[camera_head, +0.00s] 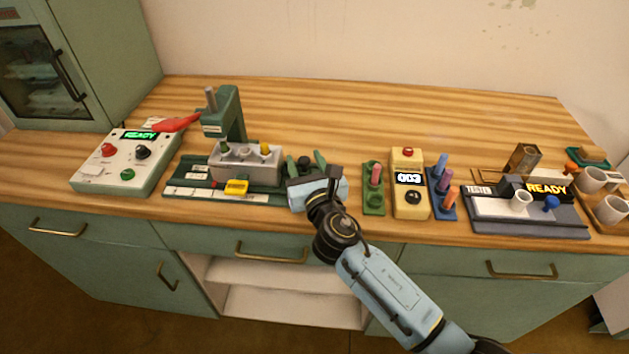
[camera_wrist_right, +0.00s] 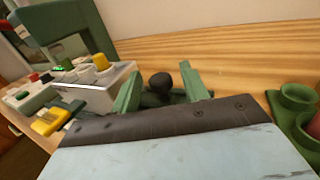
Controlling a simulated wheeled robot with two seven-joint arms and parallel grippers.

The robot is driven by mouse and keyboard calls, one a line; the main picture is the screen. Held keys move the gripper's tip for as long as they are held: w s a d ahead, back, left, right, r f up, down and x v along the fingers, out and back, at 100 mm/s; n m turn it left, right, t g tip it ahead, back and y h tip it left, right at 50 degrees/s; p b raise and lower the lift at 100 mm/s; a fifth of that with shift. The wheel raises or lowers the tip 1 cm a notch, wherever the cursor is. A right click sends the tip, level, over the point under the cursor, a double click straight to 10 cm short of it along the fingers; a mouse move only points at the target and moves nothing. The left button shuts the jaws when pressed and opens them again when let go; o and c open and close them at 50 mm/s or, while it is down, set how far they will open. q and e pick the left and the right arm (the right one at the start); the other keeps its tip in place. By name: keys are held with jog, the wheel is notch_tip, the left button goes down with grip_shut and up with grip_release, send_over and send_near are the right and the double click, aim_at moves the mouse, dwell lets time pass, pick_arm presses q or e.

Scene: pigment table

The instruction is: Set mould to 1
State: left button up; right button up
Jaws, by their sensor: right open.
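The mould is a grey block (camera_head: 245,163) with several plug tops, one of them yellow, lying on the green base of the press (camera_head: 223,115). It also shows at the left in the right wrist view (camera_wrist_right: 95,88). A black knob (camera_head: 304,162) stands just right of the block. My right gripper (camera_head: 307,158) is open, with its green fingers on either side of this knob (camera_wrist_right: 160,82). Whether they touch it cannot be told. A yellow piece (camera_head: 236,187) sits on the marked front strip of the base; its markings are too small to read. My left gripper is not in view.
A control box (camera_head: 127,160) reading READY stands at the left. Right of my gripper are a green holder (camera_head: 373,204), a yellow meter (camera_head: 409,199), a blue rack (camera_head: 441,207) and another READY device (camera_head: 515,218). The table's back strip is clear.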

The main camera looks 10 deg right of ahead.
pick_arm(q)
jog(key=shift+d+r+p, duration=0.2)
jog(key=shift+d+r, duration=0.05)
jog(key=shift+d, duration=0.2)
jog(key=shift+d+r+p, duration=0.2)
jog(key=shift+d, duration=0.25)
pick_arm(e)
jog(key=s+d, duration=0.1)
jog(key=s, duration=1.1)
jog(key=shift+d, duration=0.2)
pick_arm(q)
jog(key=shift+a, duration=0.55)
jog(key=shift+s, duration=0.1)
pick_arm(e)
jog(key=shift+s, duration=0.15)
